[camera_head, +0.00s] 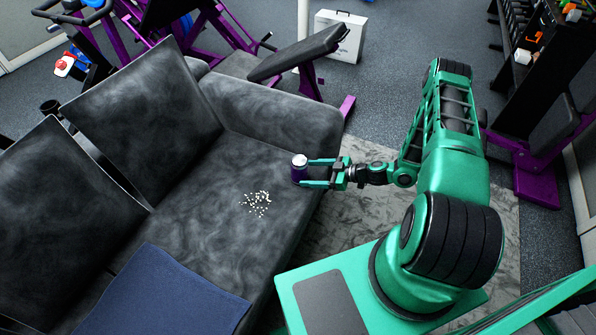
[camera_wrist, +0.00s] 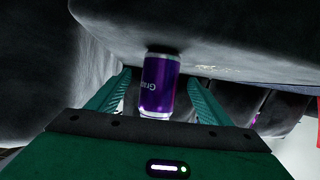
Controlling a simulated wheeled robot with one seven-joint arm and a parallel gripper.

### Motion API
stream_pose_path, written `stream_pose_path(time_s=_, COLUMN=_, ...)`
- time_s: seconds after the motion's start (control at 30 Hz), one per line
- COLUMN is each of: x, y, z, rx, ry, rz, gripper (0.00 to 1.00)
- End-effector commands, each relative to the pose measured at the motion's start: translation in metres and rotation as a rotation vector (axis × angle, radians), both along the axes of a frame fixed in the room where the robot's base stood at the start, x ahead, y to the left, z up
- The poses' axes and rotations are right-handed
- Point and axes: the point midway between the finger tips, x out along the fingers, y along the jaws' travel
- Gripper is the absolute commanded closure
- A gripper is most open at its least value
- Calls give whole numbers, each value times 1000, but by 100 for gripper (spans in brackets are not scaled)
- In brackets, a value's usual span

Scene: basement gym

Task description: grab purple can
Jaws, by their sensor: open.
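The purple can (camera_head: 298,171) with a silver top stands upright on the seat of the dark grey sofa (camera_head: 205,180), near its front edge. My gripper (camera_head: 312,172) reaches in from the right, with its green fingers level with the can. In the wrist view the purple can (camera_wrist: 159,88) sits between the two open fingers of my gripper (camera_wrist: 162,95), with a visible gap on each side. Part of its label text shows there. The can's lower far side is hidden in the head view.
Small white bits (camera_head: 256,204) are scattered on the seat left of the can. A blue cloth (camera_head: 165,295) lies at the sofa's near end. The sofa's armrest (camera_head: 275,115) rises behind the can. A bench (camera_head: 297,52) and a white case (camera_head: 338,37) stand beyond.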

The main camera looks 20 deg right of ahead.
Motion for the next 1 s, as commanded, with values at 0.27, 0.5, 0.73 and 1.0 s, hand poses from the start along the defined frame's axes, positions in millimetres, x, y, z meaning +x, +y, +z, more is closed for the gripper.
stream_pose_path(time_s=0.27, x=20, y=27, z=-14, rx=1, ry=2, rz=2, gripper=27)
stream_pose_path(time_s=0.5, x=30, y=42, z=-20, rx=2, ry=2, rz=4, gripper=27)
stream_pose_path(time_s=0.73, x=48, y=63, z=-31, rx=1, ry=1, rz=3, gripper=27)
stream_pose_path(time_s=1.0, x=50, y=65, z=-33, rx=1, ry=3, rz=1, gripper=30)
